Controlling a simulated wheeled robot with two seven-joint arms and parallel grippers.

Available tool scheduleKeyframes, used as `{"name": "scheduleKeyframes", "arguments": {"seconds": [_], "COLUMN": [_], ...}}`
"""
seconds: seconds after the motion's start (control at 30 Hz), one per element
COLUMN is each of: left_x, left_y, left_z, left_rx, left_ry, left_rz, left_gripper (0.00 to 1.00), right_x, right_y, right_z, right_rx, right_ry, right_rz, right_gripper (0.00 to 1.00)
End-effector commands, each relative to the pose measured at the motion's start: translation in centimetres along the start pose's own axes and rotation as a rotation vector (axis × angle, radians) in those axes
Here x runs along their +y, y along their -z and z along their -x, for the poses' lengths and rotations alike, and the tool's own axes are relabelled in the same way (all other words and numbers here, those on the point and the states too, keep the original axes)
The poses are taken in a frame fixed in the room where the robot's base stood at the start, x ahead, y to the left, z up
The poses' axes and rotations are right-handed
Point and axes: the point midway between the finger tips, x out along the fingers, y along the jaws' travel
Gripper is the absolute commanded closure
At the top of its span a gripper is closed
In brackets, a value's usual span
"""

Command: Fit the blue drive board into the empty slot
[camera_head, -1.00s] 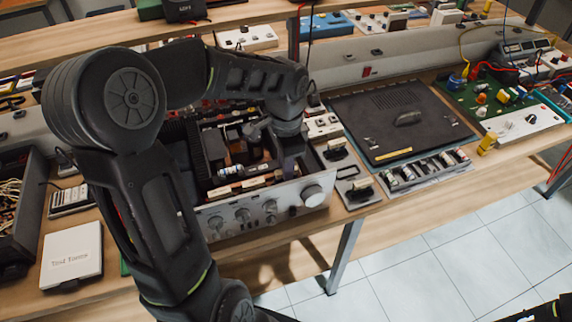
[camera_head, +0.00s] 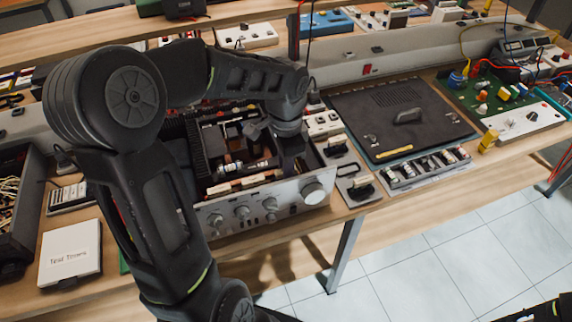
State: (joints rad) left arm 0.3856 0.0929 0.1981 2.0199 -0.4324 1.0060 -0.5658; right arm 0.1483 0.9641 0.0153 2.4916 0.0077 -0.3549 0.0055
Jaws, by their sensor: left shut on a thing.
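The open hi-fi amplifier (camera_head: 268,212) stands on the bench with its silver knobbed front toward me. Inside it are dark parts, a silver-banded cylinder (camera_head: 231,168) and pale upright strips near the front. My left gripper (camera_head: 284,150) reaches down into the right part of the case. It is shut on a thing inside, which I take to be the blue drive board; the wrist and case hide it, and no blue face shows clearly. The empty slot cannot be made out. My right gripper is out of view; only a dark piece of my right arm shows at the bottom right.
A dark flat cover (camera_head: 397,112) lies right of the amplifier, with a tray of small cylinders (camera_head: 428,168) before it. A green circuit board (camera_head: 490,92) is farther right. A white box (camera_head: 70,254) sits at the left. My left arm spans the bench's left side.

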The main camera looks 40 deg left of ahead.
Motion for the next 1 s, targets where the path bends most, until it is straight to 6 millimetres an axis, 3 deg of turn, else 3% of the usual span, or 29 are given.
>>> {"name": "scheduleKeyframes", "arguments": {"seconds": [0.1,0.13,0.43,0.77,1.0], "left_x": [0.0,0.0,0.0,0.0,-0.1], "left_y": [0.0,0.0,0.0,0.0,0.1], "left_z": [0.0,0.0,0.0,0.1,3.1], "left_rx": [0.000,0.000,0.000,0.000,0.003], "left_ry": [0.000,0.000,0.000,0.000,0.004], "left_rz": [0.000,0.000,0.000,0.000,0.001], "left_gripper": [1.00,0.83,0.59,0.59,0.59], "right_x": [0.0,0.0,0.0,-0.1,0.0], "right_y": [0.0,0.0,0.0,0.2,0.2], "right_z": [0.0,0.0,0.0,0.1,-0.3], "right_rx": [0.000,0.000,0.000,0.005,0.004], "right_ry": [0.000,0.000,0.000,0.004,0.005], "right_rz": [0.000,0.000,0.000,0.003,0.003], "right_gripper": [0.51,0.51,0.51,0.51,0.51]}}
